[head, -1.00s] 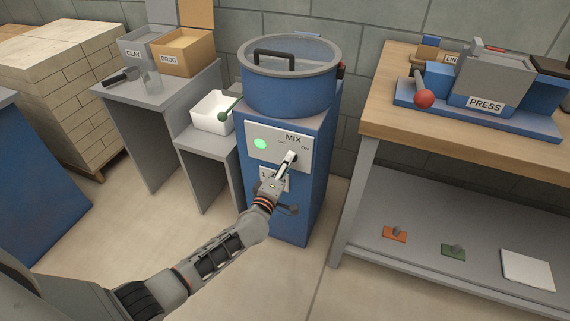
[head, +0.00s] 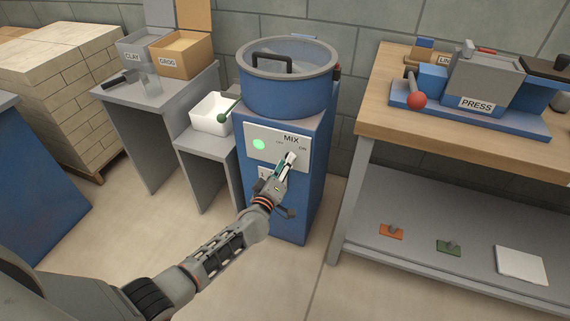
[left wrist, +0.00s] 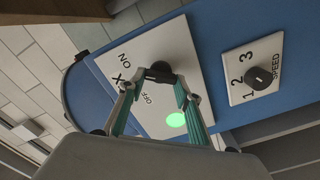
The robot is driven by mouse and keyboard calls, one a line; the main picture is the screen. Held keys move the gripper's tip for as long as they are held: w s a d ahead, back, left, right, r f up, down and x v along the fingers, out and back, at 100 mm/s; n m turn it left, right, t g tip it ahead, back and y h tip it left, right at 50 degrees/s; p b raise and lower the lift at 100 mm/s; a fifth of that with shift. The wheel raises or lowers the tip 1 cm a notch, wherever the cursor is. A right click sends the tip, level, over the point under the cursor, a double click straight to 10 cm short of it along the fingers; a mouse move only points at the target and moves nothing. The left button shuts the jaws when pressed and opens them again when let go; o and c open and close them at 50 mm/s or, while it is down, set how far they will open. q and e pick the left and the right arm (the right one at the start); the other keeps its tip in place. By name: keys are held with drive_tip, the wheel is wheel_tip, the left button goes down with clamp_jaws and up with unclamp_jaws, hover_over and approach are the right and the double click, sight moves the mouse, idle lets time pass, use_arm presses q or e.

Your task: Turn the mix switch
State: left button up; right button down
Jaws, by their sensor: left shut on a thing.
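The mix switch is a small black knob (left wrist: 160,73) on a white plate (head: 300,160) marked MIX, OFF and ON, on the front of the blue mixer (head: 290,95). A round green light (head: 259,144) glows on the plate's left side. My left gripper (head: 290,158) comes from below and covers the knob in the head view. In the left wrist view its teal-sided fingers (left wrist: 162,85) stand on both sides of the knob, shut on it. I cannot tell exactly which label the knob points to. My right gripper is out of view.
A speed dial (left wrist: 259,77) sits on its own white plate below the mix plate. A wooden bench (head: 390,110) with a press (head: 485,80) stands right. Open floor lies in front.

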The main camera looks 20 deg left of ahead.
use_arm(q)
drive_tip(key=o, duration=1.1)
drive_tip(key=s, duration=1.2)
drive_tip(key=shift+a, duration=0.2)
